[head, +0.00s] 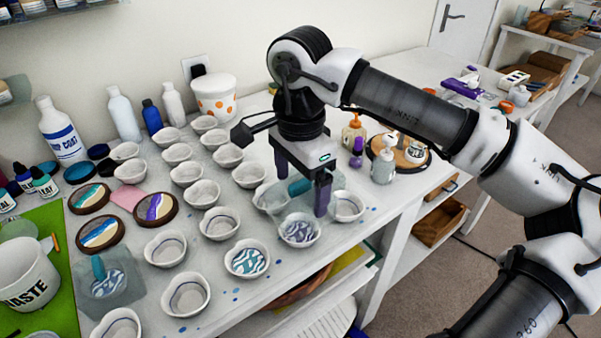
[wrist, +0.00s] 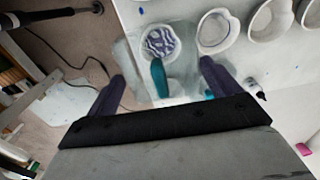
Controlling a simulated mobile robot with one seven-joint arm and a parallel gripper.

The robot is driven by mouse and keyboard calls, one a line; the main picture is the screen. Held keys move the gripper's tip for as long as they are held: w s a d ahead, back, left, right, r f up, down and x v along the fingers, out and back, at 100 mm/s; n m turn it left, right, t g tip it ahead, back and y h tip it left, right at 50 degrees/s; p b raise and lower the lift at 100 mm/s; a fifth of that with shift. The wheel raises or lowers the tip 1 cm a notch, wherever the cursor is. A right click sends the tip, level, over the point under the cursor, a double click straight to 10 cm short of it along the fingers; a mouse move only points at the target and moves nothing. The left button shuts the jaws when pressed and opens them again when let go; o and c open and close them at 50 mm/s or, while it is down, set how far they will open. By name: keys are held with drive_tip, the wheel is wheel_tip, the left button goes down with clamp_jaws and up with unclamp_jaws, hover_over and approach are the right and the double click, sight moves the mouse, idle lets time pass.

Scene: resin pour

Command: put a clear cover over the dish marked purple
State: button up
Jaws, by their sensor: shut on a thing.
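The dish with purple and white swirls (head: 299,231) stands on the white table, at the front of its row. It also shows in the wrist view (wrist: 160,43). My gripper (head: 302,196) is just behind and above this dish. Its two dark fingers are wide apart and shut on a clear cover with a teal handle (head: 299,187). In the wrist view the teal handle (wrist: 159,78) lies between the fingers, and the purple dish shows beyond it. The cover's edges are faint, and I cannot tell its exact height above the dish.
Another clear cover with a teal handle (head: 99,268) sits over a swirled dish at far left. Several empty bowls stand close behind.

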drive_tip(key=shift+a+f+b, duration=0.1)
drive_tip(key=shift+f+b, duration=0.8)
drive_tip(key=shift+f, duration=0.8)
wheel_tip(320, 180, down, 4)
drive_tip(key=b, duration=0.3)
drive_tip(key=shift+b, duration=0.3)
drive_tip(key=shift+f+b, duration=0.1)
drive_tip(key=shift+b, duration=0.2)
drive_tip(key=o, duration=0.7)
drive_tip(key=shift+o, duration=0.2)
wheel_tip(320, 180, up, 14)
drive_tip(key=shift+f, duration=0.1)
